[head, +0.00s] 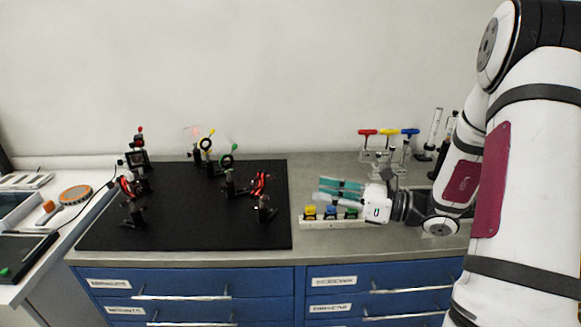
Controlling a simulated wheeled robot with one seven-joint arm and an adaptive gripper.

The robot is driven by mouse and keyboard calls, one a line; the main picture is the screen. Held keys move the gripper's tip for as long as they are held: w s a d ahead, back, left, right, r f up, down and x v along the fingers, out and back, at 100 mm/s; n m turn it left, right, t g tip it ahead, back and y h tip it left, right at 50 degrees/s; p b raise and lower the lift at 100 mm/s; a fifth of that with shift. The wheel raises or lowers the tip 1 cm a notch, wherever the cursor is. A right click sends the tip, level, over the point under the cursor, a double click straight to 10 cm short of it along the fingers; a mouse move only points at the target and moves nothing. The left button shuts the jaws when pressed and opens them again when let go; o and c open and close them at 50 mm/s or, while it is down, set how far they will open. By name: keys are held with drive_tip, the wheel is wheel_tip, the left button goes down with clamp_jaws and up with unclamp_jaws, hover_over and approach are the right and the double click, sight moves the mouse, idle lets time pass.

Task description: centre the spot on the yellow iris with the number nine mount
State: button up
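The yellow iris (207,143) stands on a post at the back of the black breadboard (190,230). A faint red glow shows on a pale card (193,131) behind it. Whether a spot falls on the iris is too small to tell. A green-ringed iris (227,160) stands in front and to the right. Small black mounts stand at the left (134,214) and right (264,209); no number is legible, so I cannot tell which is nine. My gripper (338,189) is right of the breadboard, fingers pointing left, apart from the mounts; its opening is unclear.
A white strip (320,223) with yellow, blue and green-topped pieces lies below my gripper. Glassware stands at the back right. The breadboard's front middle is clear.

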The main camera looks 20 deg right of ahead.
sight(276, 177)
drive_tip(key=shift+m+t, duration=0.4)
drive_tip(key=shift+m, duration=0.1)
drive_tip(key=x, duration=0.4)
drive_tip(key=p+x, duration=0.1)
drive_tip(key=x, duration=0.7)
drive_tip(key=shift+w+d+f, duration=0.15)
drive_tip(key=shift+w+f, duration=0.1)
drive_tip(key=shift+w, duration=0.35)
clamp_jaws()
